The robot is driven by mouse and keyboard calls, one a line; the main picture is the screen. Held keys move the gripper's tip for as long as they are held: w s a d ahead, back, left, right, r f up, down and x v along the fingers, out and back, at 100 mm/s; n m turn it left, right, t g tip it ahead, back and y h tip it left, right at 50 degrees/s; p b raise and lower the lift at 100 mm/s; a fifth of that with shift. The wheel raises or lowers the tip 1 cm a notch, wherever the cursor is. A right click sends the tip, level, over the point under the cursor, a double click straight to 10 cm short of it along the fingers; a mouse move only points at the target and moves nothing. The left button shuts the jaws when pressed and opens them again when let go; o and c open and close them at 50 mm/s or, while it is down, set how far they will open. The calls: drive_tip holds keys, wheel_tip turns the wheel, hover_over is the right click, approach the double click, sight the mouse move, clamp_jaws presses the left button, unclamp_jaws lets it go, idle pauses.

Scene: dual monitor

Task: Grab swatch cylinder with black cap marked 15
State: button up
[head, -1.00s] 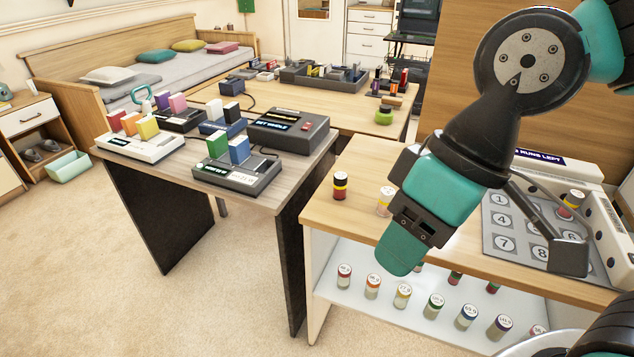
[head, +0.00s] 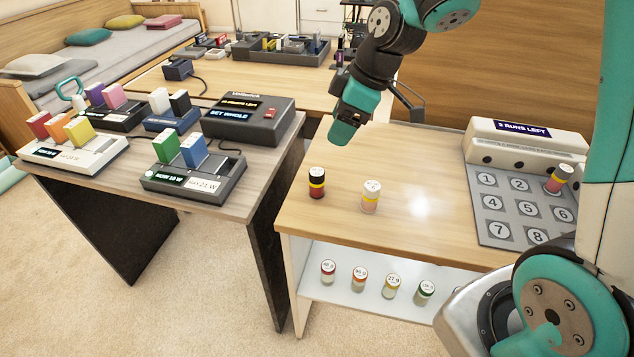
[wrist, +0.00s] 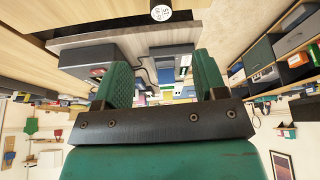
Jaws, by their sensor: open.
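A cylinder with a black cap, yellow band and dark red body (head: 316,183) stands upright on the wooden table's near left part. A pale-capped cylinder (head: 371,197) stands to its right. My gripper (head: 342,136) is above the table, beyond and apart from the two standing cylinders. In the wrist view my gripper (wrist: 163,78) has its green fingers spread, with nothing held. A black cap with a white label (wrist: 161,12) shows at that view's top edge; its number is unclear.
The numbered panel (head: 515,214) and a white console (head: 530,143) occupy the table's right. Several cylinders stand on the white shelf (head: 345,303) below. A grey desk with electronic devices (head: 248,121) is at left. The table's middle is clear.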

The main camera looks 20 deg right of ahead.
sight(317, 171)
drive_tip(key=x, duration=0.9)
drive_tip(key=shift+f+b, duration=0.25)
drive_tip(key=shift+b, duration=0.1)
drive_tip(key=shift+s+x, duration=0.2)
drive_tip(key=shift+x, duration=2.5)
drive_tip(key=shift+d, duration=0.2)
drive_tip(key=c, duration=1)
